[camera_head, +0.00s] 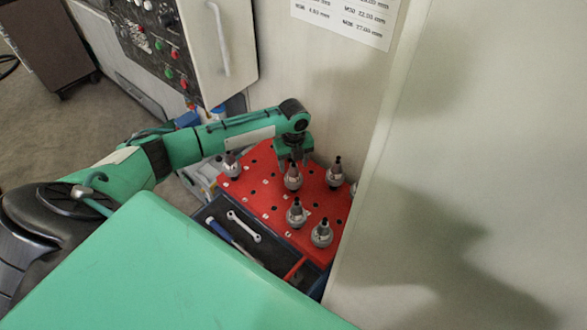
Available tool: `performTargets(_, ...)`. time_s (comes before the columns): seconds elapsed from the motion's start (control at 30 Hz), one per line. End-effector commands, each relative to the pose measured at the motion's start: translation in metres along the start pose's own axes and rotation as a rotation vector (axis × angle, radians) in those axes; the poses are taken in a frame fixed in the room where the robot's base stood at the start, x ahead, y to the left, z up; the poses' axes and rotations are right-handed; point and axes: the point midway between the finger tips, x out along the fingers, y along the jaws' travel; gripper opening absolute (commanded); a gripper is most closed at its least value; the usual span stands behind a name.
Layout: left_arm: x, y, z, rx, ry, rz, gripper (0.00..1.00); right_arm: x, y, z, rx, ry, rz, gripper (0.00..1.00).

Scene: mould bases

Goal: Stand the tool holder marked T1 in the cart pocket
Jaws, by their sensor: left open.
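Several metal tool holders stand upright in the red cart top (262,190). One tool holder (293,181) is directly below my left gripper (293,163), which points down at it; I cannot tell whether the fingers touch it. The gripper is open. Other holders stand at the left (232,165), at the right (335,173), and at the front (296,214) and front right (322,234). No T1 mark is readable at this size. Several small dark holes in the red top are empty. My right gripper is not in view.
A dark tray (213,212) with a wrench (244,226) and a screwdriver (228,235) is at the cart's front left. A pale wall (450,200) rises close on the right. A machine control panel (165,40) is behind my left arm.

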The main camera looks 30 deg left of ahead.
Motion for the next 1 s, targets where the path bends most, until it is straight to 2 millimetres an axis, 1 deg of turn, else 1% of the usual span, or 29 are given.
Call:
performTargets(0.03,-0.01,-0.001,0.002,0.0,-0.004,-0.005,0.59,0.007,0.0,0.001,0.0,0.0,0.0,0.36)
performTargets(0.3,-0.072,-0.001,0.001,0.001,-0.005,-0.005,0.59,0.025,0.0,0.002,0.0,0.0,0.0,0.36)
performTargets(0.4,-0.089,-0.001,0.001,0.0,-0.004,-0.005,0.59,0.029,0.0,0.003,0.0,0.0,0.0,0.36)
performTargets(0.5,-0.101,-0.001,0.001,-0.001,-0.003,-0.004,0.59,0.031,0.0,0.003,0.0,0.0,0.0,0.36)
performTargets(0.6,-0.108,-0.001,0.0,0.0,-0.002,-0.003,0.59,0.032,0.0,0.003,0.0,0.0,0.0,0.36)
performTargets(0.7,-0.111,-0.001,0.0,0.0,-0.001,-0.002,0.59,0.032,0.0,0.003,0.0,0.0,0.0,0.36)
performTargets(1.0,-0.111,-0.001,0.0,-0.001,-0.002,-0.002,0.59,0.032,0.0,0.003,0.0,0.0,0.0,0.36)
